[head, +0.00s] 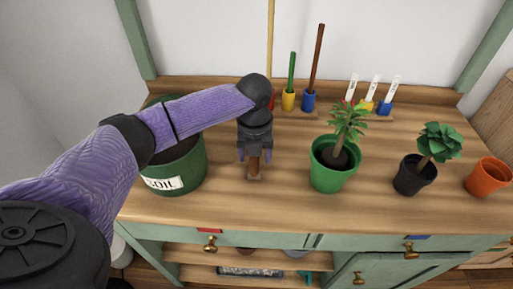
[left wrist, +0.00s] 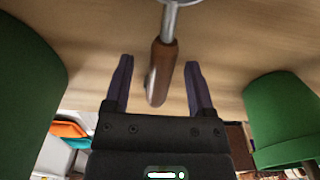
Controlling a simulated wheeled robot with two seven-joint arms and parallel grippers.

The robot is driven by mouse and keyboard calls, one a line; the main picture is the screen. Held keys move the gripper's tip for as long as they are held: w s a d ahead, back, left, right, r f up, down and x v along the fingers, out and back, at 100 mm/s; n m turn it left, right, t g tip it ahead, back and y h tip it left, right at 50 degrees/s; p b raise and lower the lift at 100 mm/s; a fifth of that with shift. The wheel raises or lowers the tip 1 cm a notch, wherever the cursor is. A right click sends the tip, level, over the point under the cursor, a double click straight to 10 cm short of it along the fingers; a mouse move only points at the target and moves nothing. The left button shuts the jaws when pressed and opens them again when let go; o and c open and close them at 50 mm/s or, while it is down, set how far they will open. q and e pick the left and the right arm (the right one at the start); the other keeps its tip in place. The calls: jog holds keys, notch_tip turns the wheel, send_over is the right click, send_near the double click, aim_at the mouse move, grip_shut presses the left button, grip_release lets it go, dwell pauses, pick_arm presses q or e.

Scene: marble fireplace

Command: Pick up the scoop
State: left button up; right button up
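The scoop (left wrist: 164,55) shows in the left wrist view as a brown wooden handle on a metal shaft. Its shaft runs up to a metal part cut off by the top edge. In the head view, only a bit of brown handle (head: 254,169) shows below my left gripper (head: 254,157); the rest is hidden behind the gripper. My left gripper (left wrist: 160,64) is open, with one finger on each side of the handle and visible gaps on both sides. My right gripper is in neither view.
A green soil pot (head: 186,172) stands left of my gripper. A green potted plant (head: 334,174) stands to the right, then a black pot (head: 413,178) and an orange pot (head: 489,176). Small coloured holders (head: 308,101) line the back. The front edge (head: 270,220) is fairly clear.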

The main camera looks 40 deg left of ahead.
pick_arm(q)
jog(key=c, duration=0.7)
grip_shut()
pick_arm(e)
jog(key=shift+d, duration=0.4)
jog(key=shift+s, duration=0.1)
pick_arm(q)
jog(key=shift+r, duration=0.1)
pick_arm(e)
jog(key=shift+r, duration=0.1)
pick_arm(q)
notch_tip(320, 180, up, 9)
jog(key=p, duration=0.4)
jog(key=shift+r+p, duration=0.2)
jog(key=shift+p, duration=0.1)
jog(key=shift+r, duration=0.25)
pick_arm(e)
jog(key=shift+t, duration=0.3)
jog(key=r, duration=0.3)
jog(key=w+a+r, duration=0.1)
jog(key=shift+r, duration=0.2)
